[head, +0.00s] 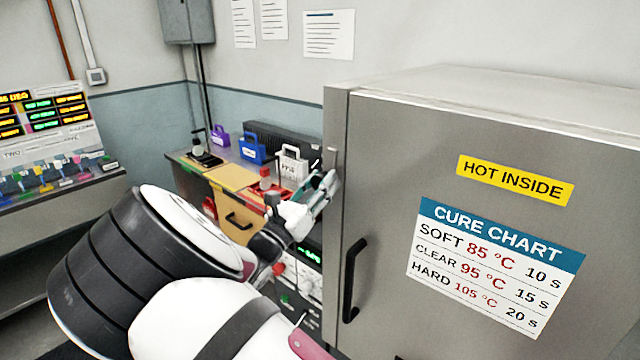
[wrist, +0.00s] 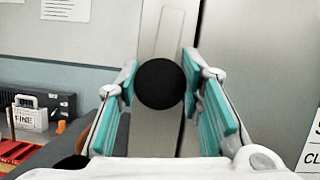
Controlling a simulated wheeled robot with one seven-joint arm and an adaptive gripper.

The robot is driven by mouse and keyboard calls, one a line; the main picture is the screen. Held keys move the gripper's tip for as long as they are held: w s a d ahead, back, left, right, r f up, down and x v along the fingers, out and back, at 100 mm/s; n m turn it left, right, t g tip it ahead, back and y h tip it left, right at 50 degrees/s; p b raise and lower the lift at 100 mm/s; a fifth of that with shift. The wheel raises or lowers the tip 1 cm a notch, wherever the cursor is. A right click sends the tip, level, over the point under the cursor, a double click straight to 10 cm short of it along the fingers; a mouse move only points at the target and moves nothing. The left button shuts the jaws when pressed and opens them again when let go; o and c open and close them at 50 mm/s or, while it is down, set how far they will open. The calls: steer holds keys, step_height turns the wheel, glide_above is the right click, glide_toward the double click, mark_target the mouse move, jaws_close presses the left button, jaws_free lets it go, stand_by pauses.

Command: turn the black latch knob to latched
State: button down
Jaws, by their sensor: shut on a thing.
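The black latch knob (wrist: 160,84) is round and sits on the narrow steel edge strip of the cabinet, centred between my fingers in the wrist view. A pale flat bar (wrist: 169,32) extends upward from behind it. My gripper (head: 325,184), with teal finger pads, reaches the left front edge of the steel cabinet (head: 385,140) in the head view. Its fingers are shut on the knob, one on each side. In the head view the knob is hidden by the fingers. The cabinet door looks closed.
A black door handle (head: 353,280) stands out below my gripper. A bench behind holds a white case (head: 291,165), a blue case (head: 252,148) and red trays. A display rack (head: 45,140) stands at far left.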

steer(key=m+g+h, duration=0.1)
steer(key=m, duration=0.2)
steer(key=m+g+h, duration=0.1)
steer(key=m, duration=0.2)
steer(key=shift+w+b, duration=0.1)
steer(key=shift+b, duration=0.25)
steer(key=m+g+h, duration=0.1)
steer(key=m, duration=0.2)
steer(key=m+g+h+b, duration=0.1)
steer(key=m, duration=0.2)
steer(key=shift+g, duration=0.4)
steer(key=m+g, duration=0.2)
steer(key=m, duration=0.4)
steer(key=shift+m+g, duration=1)
steer(key=shift+m, duration=1.1)
steer(key=shift+f+y, duration=0.1)
steer(key=shift+y, duration=0.2)
steer(key=shift+m, duration=0.3)
steer(key=c, duration=1.1)
jaws_free()
